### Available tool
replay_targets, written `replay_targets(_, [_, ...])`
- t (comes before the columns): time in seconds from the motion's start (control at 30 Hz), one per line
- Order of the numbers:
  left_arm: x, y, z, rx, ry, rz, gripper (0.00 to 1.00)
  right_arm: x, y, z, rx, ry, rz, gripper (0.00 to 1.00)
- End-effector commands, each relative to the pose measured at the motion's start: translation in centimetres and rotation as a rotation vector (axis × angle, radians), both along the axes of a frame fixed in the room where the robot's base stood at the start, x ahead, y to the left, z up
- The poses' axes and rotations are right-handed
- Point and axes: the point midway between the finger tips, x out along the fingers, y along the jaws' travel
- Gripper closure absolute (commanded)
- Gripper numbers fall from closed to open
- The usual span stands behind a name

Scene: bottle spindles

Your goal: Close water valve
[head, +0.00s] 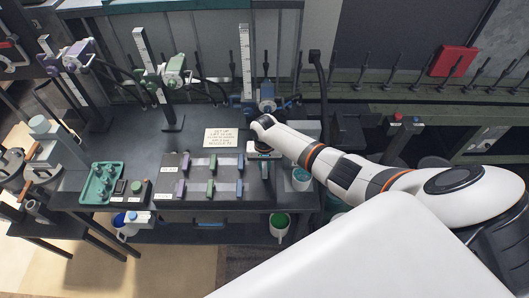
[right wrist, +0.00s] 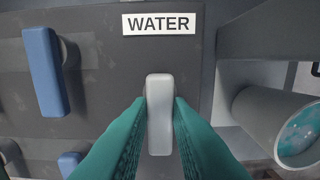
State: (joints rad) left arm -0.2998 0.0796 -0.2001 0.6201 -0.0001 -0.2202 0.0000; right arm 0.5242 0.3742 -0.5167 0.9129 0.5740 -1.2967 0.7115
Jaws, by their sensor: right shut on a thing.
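The water valve handle (right wrist: 160,88) is a pale grey, rounded bar on a dark panel, standing upright in the right wrist view. It is below a white label reading WATER (right wrist: 161,24). My right gripper (right wrist: 159,112) has its two teal fingers shut on the handle, one on each side of its lower half. In the head view my right gripper (head: 263,152) is at the right end of the dark valve panel (head: 216,162), and the handle is mostly hidden there. My left gripper is not in view.
A blue handle (right wrist: 44,72) is left of the water valve, and a grey cup (right wrist: 262,108) with teal inside is to its right. Several purple, green and blue handles line the panel. A teal tray (head: 84,195) is on the table's left side. A sign (head: 226,138) stands behind the panel.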

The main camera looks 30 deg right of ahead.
Motion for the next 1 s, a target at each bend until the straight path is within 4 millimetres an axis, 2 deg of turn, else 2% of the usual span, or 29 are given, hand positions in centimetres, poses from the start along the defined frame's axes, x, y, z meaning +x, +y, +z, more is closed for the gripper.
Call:
replay_targets(0.03, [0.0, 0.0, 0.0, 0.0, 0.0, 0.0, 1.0, 0.2, -0.1, 0.2, -0.002, -0.006, -0.003, 1.0])
replay_targets(0.07, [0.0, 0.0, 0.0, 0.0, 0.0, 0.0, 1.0, 0.2, -0.1, 0.2, -0.002, -0.006, -0.003, 0.79])
replay_targets(0.17, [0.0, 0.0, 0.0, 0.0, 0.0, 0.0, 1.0, 0.2, -0.1, 0.2, -0.001, -0.005, -0.003, 0.62])
replay_targets(0.2, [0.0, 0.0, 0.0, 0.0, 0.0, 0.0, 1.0, 0.2, -0.1, 0.2, 0.0, -0.004, -0.002, 0.6])
replay_targets(0.5, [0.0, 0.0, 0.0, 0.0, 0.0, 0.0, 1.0, 0.1, 0.0, 0.2, 0.001, -0.003, 0.0, 0.6])
replay_targets(0.67, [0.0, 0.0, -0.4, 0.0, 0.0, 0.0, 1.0, 0.2, 0.0, 1.3, 0.001, -0.006, 0.0, 0.6])
replay_targets(0.77, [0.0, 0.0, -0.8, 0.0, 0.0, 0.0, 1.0, 0.1, -0.1, 2.7, -0.001, -0.007, 0.001, 0.6])
replay_targets(1.0, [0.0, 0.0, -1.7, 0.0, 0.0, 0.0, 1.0, 0.2, -0.1, 7.8, 0.0, -0.008, 0.0, 0.6])
